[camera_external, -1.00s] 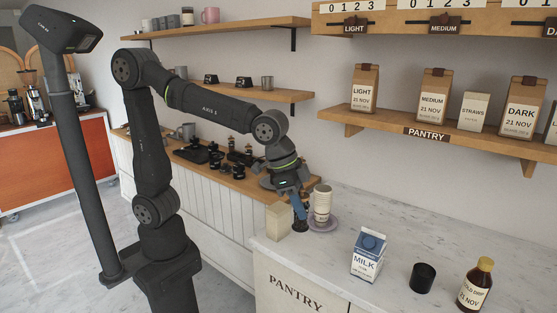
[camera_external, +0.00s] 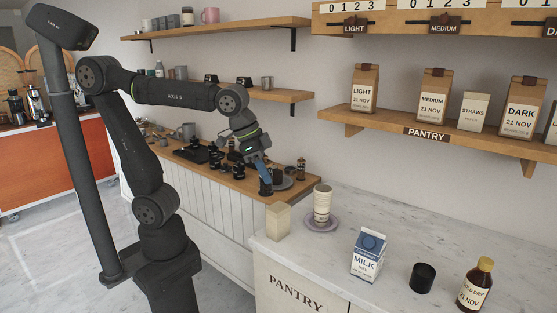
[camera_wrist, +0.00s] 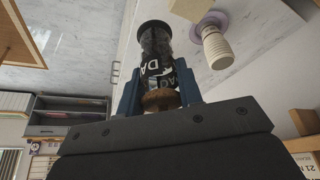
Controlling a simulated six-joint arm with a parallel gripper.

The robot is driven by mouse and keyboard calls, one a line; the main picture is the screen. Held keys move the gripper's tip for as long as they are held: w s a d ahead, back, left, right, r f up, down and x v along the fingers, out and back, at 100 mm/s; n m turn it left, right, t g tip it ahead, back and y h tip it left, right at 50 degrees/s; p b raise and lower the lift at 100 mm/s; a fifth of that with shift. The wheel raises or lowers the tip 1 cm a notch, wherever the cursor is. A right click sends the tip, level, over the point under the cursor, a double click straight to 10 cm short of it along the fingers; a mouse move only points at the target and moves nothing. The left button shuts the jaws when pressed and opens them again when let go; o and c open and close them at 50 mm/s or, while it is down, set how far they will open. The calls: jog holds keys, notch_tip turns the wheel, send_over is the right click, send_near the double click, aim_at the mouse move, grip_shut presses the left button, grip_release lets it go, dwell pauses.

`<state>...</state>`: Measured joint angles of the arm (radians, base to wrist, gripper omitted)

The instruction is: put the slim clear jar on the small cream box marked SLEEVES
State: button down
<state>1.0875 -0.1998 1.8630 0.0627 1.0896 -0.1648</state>
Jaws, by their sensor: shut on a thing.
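My gripper (camera_external: 262,175) is shut on a slim jar (camera_wrist: 157,48) with a cork-like stopper, dark contents and a partly hidden black-and-white label. In the wrist view its fingers (camera_wrist: 158,92) flank the stopper end and the jar points away from me. In the external view the jar (camera_external: 265,188) is small and dark below the fingers, over the right end of the wooden counter. The small cream box (camera_external: 278,222) stands at the left edge of the marble counter, right of and nearer than the jar. A cream box corner also shows in the wrist view (camera_wrist: 190,8). Its marking is unreadable.
A cup stack (camera_external: 322,203) on a lilac saucer (camera_external: 334,224) stands close right of the box. A milk carton (camera_external: 368,256), a black cup (camera_external: 422,278) and a brown bottle (camera_external: 475,287) are farther right. Several dark tools crowd the wooden counter (camera_external: 222,192).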

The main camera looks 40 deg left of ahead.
jog(key=shift+w+a+f, duration=0.25)
jog(key=shift+w+f, duration=0.95)
jog(key=shift+f, duration=0.2)
jog(key=shift+w+a+f, duration=0.2)
jog(key=shift+w+f, duration=1)
jog(key=shift+f, duration=0.25)
jog(key=shift+w+a+f, duration=0.25)
jog(key=shift+w+f, duration=0.95)
jog(key=shift+f, duration=0.2)
jog(key=shift+f, duration=0.15)
jog(key=c, duration=1)
grip_release()
jog(key=v, duration=1.2)
jog(key=shift+r, duration=0.2)
jog(key=shift+d+f, duration=0.1)
